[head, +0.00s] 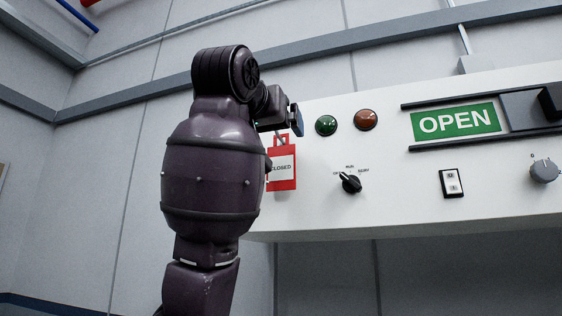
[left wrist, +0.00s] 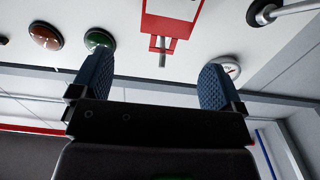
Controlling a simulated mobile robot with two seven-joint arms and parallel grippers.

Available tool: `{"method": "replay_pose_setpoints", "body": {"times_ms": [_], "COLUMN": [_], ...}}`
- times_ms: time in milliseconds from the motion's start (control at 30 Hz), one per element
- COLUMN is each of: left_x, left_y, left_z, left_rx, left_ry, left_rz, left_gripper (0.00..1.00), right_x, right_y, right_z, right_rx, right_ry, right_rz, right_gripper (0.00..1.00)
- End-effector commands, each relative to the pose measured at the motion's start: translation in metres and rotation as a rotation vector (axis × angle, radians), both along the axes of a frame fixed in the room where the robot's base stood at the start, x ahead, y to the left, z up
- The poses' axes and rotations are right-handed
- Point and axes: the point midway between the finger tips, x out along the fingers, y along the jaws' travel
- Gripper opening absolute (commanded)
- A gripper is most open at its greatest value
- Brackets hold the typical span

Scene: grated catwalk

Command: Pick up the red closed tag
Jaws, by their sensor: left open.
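The red tag (head: 283,184) has a white label reading CLOSED and hangs on the left part of the pale panel. Its left edge is partly hidden by my arm in the head view. In the left wrist view the tag (left wrist: 168,26) hangs from a short metal peg (left wrist: 162,52), seen upside down. My left gripper (head: 286,116) is just above and in front of the tag. Its two blue fingers stand wide apart in the left wrist view (left wrist: 154,84), with the peg showing beyond the gap and nothing between them. My right gripper is not in view.
The panel carries a green lamp (head: 326,125), a red lamp (head: 365,119), a black selector knob (head: 350,183), a switch (head: 452,183) and a grey dial (head: 543,171). A green OPEN sign (head: 455,122) sits between black rails.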

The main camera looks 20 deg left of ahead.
Motion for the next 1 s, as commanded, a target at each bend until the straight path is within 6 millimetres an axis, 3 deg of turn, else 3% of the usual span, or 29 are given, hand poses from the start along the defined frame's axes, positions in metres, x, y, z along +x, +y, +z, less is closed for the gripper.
{"method": "replay_pose_setpoints", "body": {"times_ms": [267, 567, 867, 1000], "left_x": [0.019, 0.057, 0.062, 0.061], "left_y": [0.001, 0.004, 0.004, 0.004], "left_z": [0.001, 0.002, 0.000, 0.001], "left_rx": [0.000, 0.000, 0.001, 0.000], "left_ry": [0.003, 0.004, 0.001, 0.001], "left_rz": [0.001, 0.001, 0.001, 0.001], "left_gripper": [0.94, 0.94, 0.94, 0.77], "right_x": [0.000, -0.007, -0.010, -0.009], "right_y": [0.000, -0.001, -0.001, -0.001], "right_z": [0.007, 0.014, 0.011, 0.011], "right_rx": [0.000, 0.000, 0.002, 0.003], "right_ry": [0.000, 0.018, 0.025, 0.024], "right_rz": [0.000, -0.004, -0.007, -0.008], "right_gripper": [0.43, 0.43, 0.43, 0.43]}}
